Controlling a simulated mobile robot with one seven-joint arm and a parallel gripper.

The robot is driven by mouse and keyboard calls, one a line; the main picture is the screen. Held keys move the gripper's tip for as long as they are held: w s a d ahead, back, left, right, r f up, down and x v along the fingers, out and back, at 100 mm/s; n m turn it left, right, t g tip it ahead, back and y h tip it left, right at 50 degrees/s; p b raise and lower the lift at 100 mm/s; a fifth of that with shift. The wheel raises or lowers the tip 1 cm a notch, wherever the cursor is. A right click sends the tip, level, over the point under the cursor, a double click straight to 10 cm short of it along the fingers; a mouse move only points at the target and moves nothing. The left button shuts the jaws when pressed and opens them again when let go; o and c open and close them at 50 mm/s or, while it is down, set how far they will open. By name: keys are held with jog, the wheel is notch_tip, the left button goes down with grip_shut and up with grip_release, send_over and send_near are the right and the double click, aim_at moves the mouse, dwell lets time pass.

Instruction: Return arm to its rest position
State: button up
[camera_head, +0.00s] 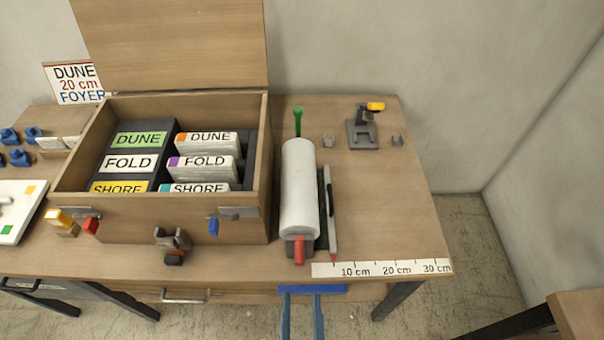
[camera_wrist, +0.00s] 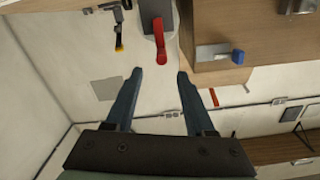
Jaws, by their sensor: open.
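My gripper (camera_wrist: 160,74) is in the wrist view, with two dark blue fingers spread wide and nothing between them. Beyond its fingertips is a red handle (camera_wrist: 160,38) on a white cylinder, apart from the fingers. In the head view the white cylinder (camera_head: 299,190) lies on the table, its red end (camera_head: 299,250) toward the front edge and a green end (camera_head: 298,121) at the back.
An open wooden box (camera_head: 170,230) with labelled blocks stands left of the cylinder. A clamp-like stand (camera_head: 362,132) sits at the back right. A white ruler strip (camera_head: 382,269) lies along the front edge. The table's right part is mostly bare. Another wooden surface (camera_head: 582,318) is at lower right.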

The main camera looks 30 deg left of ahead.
jog(key=shift+v, duration=0.9)
jog(key=w+a+r+m+t+h+p, duration=0.1)
jog(key=w+a+r+t, duration=0.1)
jog(key=w+r, duration=0.55)
jog(key=w+a+r+m+t+h, duration=0.1)
jog(key=w+a+r+t, duration=0.1)
jog(key=w+r, duration=0.55)
jog(key=w+d+r+m+t+h+p, duration=0.1)
jog(key=w+r+t, duration=0.15)
jog(key=r, duration=0.65)
jog(key=w+d+r+t+h, duration=0.1)
jog(key=w+d+r, duration=0.15)
jog(key=r, duration=0.75)
jog(key=s+d+r+t+h, duration=0.1)
jog(key=s+d+r+h, duration=0.1)
jog(key=r, duration=0.9)
jog(key=s+d+r+t+h+p, duration=0.1)
jog(key=s+d+r+t+h, duration=0.1)
jog(key=r, duration=0.9)
jog(key=s+d+r+m+t+h+p, duration=0.1)
jog(key=s+d+r, duration=0.3)
jog(key=r, duration=0.7)
jog(key=shift+d+r+t+h, duration=0.2)
jog(key=shift+d+t+h, duration=0.3)
jog(key=shift+d, duration=0.6)
jog(key=shift+w, duration=0.1)
